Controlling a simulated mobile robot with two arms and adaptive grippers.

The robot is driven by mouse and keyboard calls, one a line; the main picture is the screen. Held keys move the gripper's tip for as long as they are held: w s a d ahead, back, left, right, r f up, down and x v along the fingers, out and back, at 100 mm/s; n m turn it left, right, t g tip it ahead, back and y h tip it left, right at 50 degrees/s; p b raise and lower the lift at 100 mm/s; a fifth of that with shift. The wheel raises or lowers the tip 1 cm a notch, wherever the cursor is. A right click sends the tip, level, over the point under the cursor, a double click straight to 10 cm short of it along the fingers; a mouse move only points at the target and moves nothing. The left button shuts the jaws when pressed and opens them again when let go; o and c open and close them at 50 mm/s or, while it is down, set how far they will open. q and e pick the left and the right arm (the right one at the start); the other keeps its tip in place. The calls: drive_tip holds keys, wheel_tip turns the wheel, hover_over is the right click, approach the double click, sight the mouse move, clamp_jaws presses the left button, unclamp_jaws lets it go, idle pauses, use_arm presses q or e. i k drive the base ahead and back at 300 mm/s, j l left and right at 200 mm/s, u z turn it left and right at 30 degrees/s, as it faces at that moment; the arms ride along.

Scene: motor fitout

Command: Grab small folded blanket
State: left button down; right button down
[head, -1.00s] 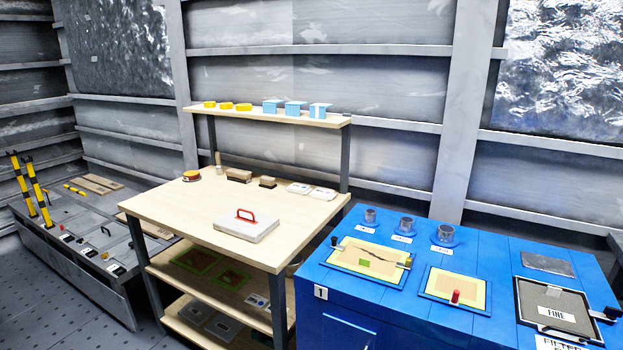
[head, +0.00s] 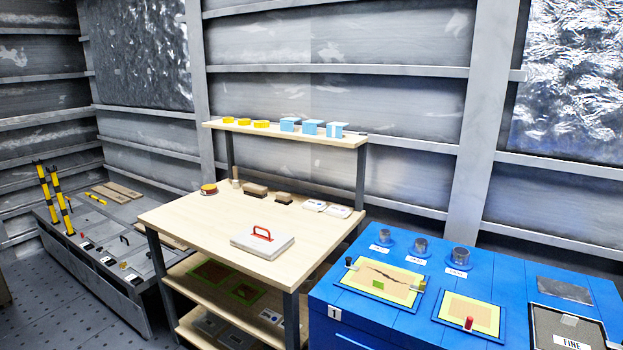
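I cannot tell for sure which thing is the small folded blanket. A flat grey, slightly shiny piece (head: 564,290) lies on the blue cabinet at the right, behind the tray marked FINE. Several light blue block-like bundles (head: 312,127) stand in a row on the right half of the raised shelf, and they may be folded cloth. Neither of my grippers shows in the head view.
A wooden workbench (head: 200,218) stands in the middle, with a white flat case (head: 264,246) with a red handle on it. Yellow round items (head: 244,122) share the raised shelf (head: 215,126). The blue cabinet (head: 400,318) bears framed panels. Free floor (head: 60,325) shows at the lower left.

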sight(263, 243)
drive_tip(key=i+j+z, duration=0.15)
drive_tip(key=z, duration=0.25)
drive_tip(key=i+j+z, duration=0.15)
drive_tip(key=z, duration=0.2)
drive_tip(key=j+z, duration=0.4)
drive_tip(key=i+l, duration=0.05)
